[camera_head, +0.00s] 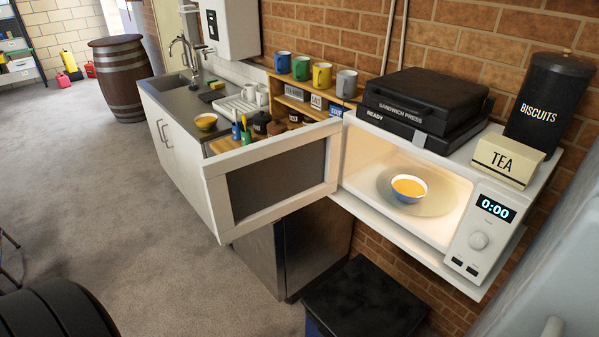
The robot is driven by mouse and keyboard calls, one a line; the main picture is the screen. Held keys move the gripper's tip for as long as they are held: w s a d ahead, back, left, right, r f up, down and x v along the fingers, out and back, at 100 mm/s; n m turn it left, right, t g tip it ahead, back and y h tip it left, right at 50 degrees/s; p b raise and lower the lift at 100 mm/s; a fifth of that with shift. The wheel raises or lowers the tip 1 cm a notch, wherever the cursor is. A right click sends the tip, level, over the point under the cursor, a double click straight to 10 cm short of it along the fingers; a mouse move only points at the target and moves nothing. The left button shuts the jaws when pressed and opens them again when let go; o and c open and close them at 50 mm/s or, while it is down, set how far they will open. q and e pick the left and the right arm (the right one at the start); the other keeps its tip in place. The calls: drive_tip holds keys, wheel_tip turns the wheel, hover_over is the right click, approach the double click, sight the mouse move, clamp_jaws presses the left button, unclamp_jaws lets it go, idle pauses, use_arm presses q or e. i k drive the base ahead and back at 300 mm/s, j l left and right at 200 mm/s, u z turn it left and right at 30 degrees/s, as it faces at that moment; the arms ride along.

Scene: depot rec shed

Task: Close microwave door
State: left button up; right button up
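The white microwave (456,225) sits on a wall shelf on the right, its display reading 0:00. Its door (275,177) stands wide open, hinged at the left side and swung out over the counter end. The lit cavity holds a blue-and-white bowl (409,190) with orange contents on a round turntable (440,207). Neither of my grippers is in view.
A black sandwich press (425,95), a TEA box (505,160) and a BISCUITS tin (545,105) stand on the microwave. Mugs (322,75) line a wooden rack behind the door. Below are a metal cabinet (305,245) and a black-topped bin (365,300).

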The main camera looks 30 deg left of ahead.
sight(248, 188)
drive_tip(key=i+j+z, duration=0.1)
drive_tip(key=j+z, duration=0.75)
